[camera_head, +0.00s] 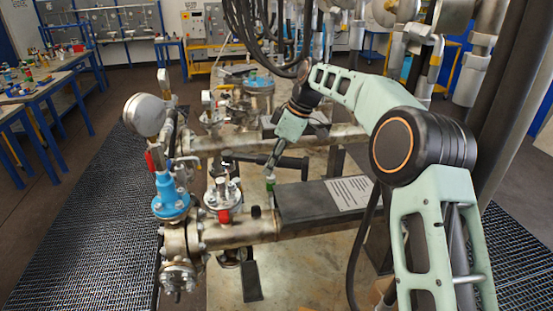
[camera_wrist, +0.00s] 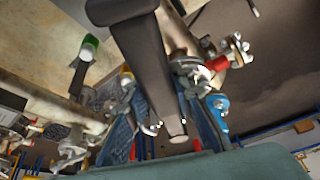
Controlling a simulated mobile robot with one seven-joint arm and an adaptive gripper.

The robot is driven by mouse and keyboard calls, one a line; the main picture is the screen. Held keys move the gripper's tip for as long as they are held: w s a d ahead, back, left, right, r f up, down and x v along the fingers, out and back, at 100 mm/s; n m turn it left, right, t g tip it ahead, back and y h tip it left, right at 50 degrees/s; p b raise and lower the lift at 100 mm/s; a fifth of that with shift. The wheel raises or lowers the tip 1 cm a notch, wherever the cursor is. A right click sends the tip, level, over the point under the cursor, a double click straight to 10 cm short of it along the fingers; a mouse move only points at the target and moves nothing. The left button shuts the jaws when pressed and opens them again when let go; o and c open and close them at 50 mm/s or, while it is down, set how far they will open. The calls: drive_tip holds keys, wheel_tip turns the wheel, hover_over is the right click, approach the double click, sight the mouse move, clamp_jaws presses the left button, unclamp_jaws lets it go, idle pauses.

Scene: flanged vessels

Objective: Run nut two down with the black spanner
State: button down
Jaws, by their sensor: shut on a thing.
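My gripper (camera_head: 273,163) is shut on the black spanner (camera_head: 243,158), which lies roughly level across it. The spanner's left end is above and just behind the small flanged vessel top (camera_head: 222,192) with upright studs; I cannot tell whether it touches any stud. In the wrist view a long dark bar (camera_wrist: 150,75), seemingly the spanner, runs down the middle. The studded flange (camera_wrist: 190,72) shows beyond it at the right. Nut two cannot be told apart from the other nuts at this size.
A blue valve (camera_head: 171,198) with a pressure gauge (camera_head: 145,114) stands left of the flange. A green-topped piece (camera_head: 270,184) stands on the pipe below my gripper. A dark box (camera_head: 310,203) with a paper label lies to the right. More pipework stands behind.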

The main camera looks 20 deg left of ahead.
wheel_tip(320, 180, down, 4)
drive_tip(key=shift+f, duration=0.15)
idle(0.3)
drive_tip(key=shift+f, duration=0.15)
drive_tip(key=shift+f+b, duration=0.85)
drive_tip(key=shift+f, duration=0.25)
